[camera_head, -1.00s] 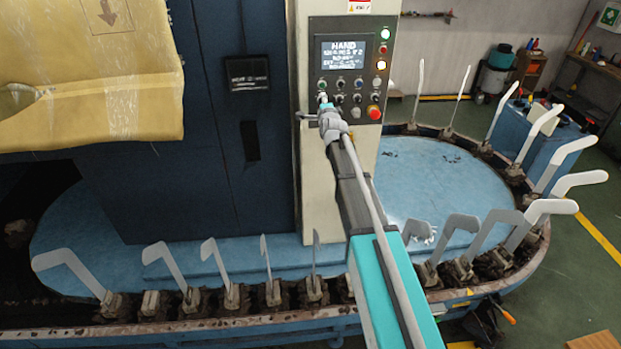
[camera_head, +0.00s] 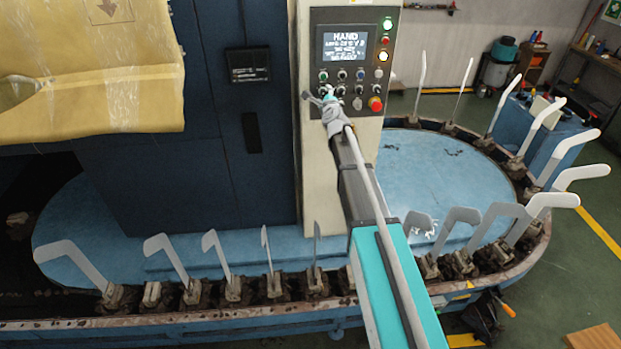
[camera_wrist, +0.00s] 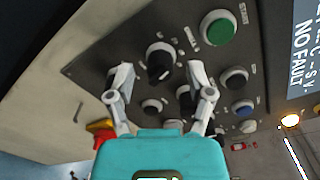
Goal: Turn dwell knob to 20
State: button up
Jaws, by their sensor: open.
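In the wrist view a black round knob (camera_wrist: 158,62) with a pale pointer mark sits on the dark control panel (camera_wrist: 110,47). It lies between the fingertips of my open gripper (camera_wrist: 160,76), with a gap visible on each side. I cannot tell whether the fingertips reach the knob's depth. The small labels are unreadable, so I cannot confirm which knob is the dwell knob or its setting. A second black knob (camera_wrist: 184,94) is partly hidden by the right finger. In the head view my gripper (camera_head: 322,97) is at the panel's lower left and covers some controls.
A green START button (camera_wrist: 218,28) is close to the right finger. A red emergency stop (camera_head: 375,103) is at the panel's lower right. Several upright sock boards (camera_head: 221,255) line the machine's rim below my arm.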

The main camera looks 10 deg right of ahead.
jog(key=s+m, duration=0.8)
jog(key=s, duration=0.6)
jog(key=s+a+f+n+g+y, duration=0.2)
jog(key=s+a+f+n+g, duration=0.2)
jog(key=n, duration=0.7)
jog(key=s+a+f+n+g+y, duration=0.3)
jog(key=s+f+n, duration=0.5)
jog(key=n, duration=0.4)
jog(key=shift+s+a+f+g+b, duration=0.15)
jog(key=shift+s+a+g+b, duration=0.4)
jog(key=shift+g, duration=0.85)
jog(key=shift+s, duration=0.25)
